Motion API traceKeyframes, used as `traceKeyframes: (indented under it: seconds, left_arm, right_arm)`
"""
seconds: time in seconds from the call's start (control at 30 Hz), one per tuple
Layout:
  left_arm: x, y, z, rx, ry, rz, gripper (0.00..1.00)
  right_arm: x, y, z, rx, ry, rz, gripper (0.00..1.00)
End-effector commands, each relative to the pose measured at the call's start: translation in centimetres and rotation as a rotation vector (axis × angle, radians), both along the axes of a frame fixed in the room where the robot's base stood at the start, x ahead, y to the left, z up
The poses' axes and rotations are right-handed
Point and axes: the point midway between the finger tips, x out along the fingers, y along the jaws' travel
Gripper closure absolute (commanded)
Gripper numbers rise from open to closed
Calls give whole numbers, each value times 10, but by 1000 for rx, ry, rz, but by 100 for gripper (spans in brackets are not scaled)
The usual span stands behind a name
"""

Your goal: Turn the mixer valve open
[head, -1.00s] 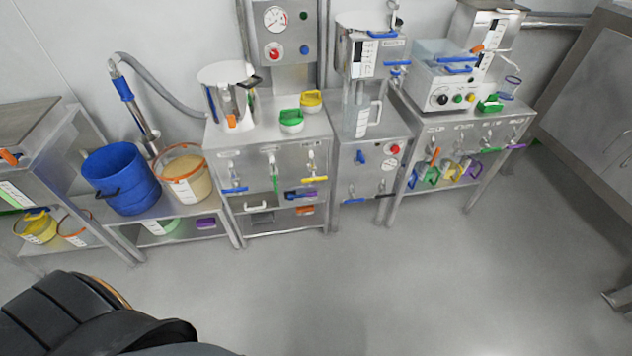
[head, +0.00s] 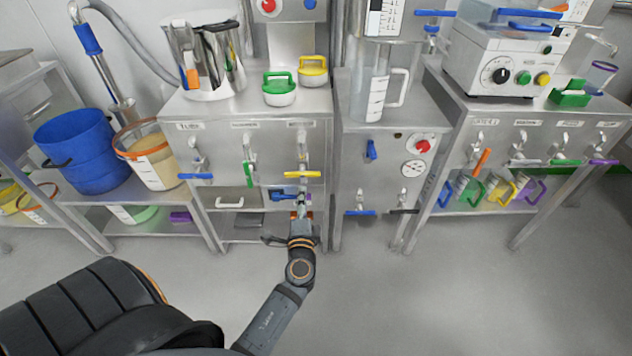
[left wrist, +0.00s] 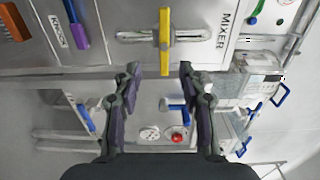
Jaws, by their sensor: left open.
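The mixer valve has a yellow bar handle (head: 303,174) on the front of the steel cabinet, at the right of a row of three valves. In the left wrist view, the yellow handle (left wrist: 165,41) lies crosswise to its metal pipe, beside the MIXER label (left wrist: 223,30). My left gripper (head: 302,216) is below the handle in the head view. In the left wrist view its two fingers (left wrist: 159,78) are spread apart with nothing between them, and the handle is ahead of them, apart from the tips. My right gripper is not in view.
Neighbouring valves have a green handle (head: 247,174) and a blue handle (head: 196,177). Blue and purple tools (head: 288,195) lie in the shelf just below the mixer valve. Another cabinet with a blue lever (head: 371,149) stands to the right. The floor in front is clear.

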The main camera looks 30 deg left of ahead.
Motion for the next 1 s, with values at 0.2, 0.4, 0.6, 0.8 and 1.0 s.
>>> traceKeyframes:
  seconds: [0.2, 0.4, 0.6, 0.8, 1.0]
  left_arm:
    - [6, 4, 6, 10, -5, 0, 58]
    - [40, 24, 7, 11, -7, -1, 58]
    - [73, 45, 5, 9, -5, 1, 58]
    - [88, 54, 3, 7, -4, 0, 58]
    - [90, 55, 3, 7, -3, 0, 58]
  right_arm:
    - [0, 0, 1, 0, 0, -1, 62]
    - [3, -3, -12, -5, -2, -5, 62]
    - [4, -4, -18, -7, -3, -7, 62]
    - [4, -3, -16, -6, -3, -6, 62]
    - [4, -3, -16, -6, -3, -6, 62]
